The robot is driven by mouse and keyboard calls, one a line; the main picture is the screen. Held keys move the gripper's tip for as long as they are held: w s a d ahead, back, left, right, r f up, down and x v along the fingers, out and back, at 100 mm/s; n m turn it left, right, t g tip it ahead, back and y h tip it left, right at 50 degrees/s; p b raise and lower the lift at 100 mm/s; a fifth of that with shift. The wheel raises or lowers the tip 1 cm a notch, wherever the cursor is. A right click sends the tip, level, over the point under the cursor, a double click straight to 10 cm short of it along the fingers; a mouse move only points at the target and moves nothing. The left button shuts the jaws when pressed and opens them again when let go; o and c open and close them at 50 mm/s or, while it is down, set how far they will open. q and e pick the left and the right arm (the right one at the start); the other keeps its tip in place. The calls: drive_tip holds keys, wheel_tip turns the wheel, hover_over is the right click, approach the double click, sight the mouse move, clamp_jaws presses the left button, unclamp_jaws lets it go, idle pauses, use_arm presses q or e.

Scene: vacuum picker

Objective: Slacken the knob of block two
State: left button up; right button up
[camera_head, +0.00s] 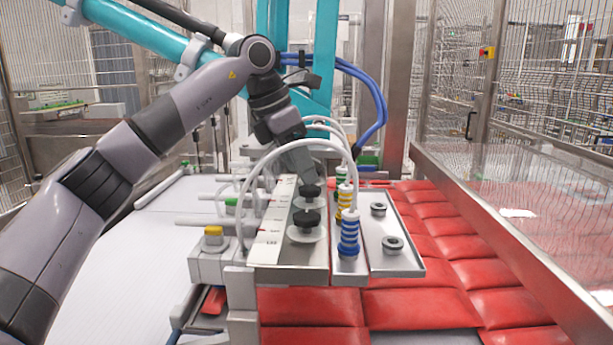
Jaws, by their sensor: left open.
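A metal block assembly with a marked scale strip (272,225) stands at the centre of the view. Two black knobs on pale round discs sit on it, the near knob (306,221) and a farther knob (311,192). I cannot tell which of them belongs to block two. My left gripper (311,178) points down just above the farther knob. It is open, but its fingers are small and partly blurred, and I cannot tell whether they touch the knob. My right gripper is out of view.
Blue (348,234), yellow (345,200) and green bellows stand right of the knobs, beside a metal plate (402,265) with black fittings. A curved white hose (250,180) arches close to my gripper. Red packs (470,274) lie right and in front.

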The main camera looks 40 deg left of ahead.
sight(310, 187)
use_arm(q)
drive_tip(key=shift+x, duration=1.75)
drive_tip(key=shift+w, duration=0.1)
drive_tip(key=c, duration=1.1)
drive_tip(key=shift+o, duration=0.2)
